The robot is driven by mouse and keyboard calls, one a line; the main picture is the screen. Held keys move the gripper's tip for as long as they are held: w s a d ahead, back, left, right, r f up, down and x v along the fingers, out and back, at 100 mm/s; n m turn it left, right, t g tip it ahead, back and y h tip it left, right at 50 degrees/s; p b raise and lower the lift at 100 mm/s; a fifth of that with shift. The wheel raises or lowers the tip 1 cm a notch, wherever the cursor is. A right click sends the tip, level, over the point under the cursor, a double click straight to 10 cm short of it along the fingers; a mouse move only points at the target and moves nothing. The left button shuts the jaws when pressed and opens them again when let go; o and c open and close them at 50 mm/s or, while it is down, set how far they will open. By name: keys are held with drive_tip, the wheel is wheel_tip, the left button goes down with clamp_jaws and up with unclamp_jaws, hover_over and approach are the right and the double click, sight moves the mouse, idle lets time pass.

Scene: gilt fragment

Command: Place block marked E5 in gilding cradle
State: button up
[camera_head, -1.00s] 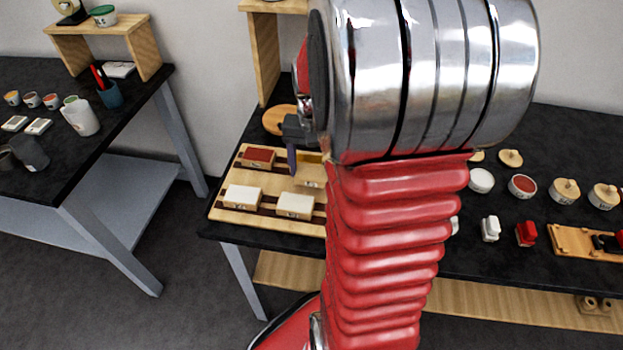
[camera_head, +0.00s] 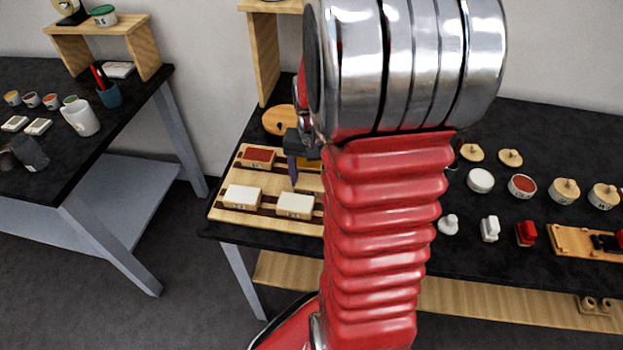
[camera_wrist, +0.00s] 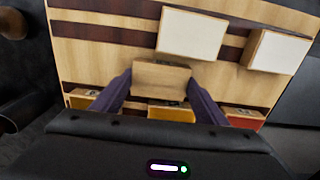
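My gripper (camera_wrist: 160,85) shows in the wrist view with two purple fingers over a striped wooden board (camera_wrist: 95,35). A bare wooden block (camera_wrist: 162,78) stands between the fingertips, close to both; I cannot tell whether they grip it. No E5 mark is legible. In the head view my gripper (camera_head: 293,178) is low over the same board (camera_head: 222,212), partly hidden by my arm. The board carries two white-topped blocks (camera_head: 242,197) (camera_head: 295,205), a red-topped block (camera_head: 258,158) and an orange-topped one (camera_head: 309,163). I cannot identify the gilding cradle for sure.
A low wooden stand (camera_head: 568,238) lies at the right of the black table. Lidded pots (camera_head: 564,191), a red-filled dish (camera_head: 522,186) and small white and red pieces (camera_head: 490,228) stand there. A second table (camera_head: 75,150) with cups is at left.

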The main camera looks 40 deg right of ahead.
sight(311, 183)
drive_tip(key=o, duration=0.4)
drive_tip(key=shift+o, duration=0.2)
drive_tip(key=shift+r, duration=0.15)
wheel_tip(311, 183, up, 12)
idle(0.4)
idle(0.6)
drive_tip(key=s+a+r+n+t, duration=0.1)
drive_tip(key=s+a+n+t, duration=0.1)
drive_tip(key=a, duration=0.5)
drive_tip(key=s+a+r+n+t, duration=0.1)
drive_tip(key=s+a+r+n, duration=0.1)
drive_tip(key=a+n, duration=0.3)
drive_tip(key=s+a+r+n+t, duration=0.2)
drive_tip(key=a+n, duration=0.1)
drive_tip(key=a, duration=0.8)
drive_tip(key=shift+s+a+t, duration=0.2)
drive_tip(key=shift+s+t, duration=0.1)
drive_tip(key=shift+s, duration=0.1)
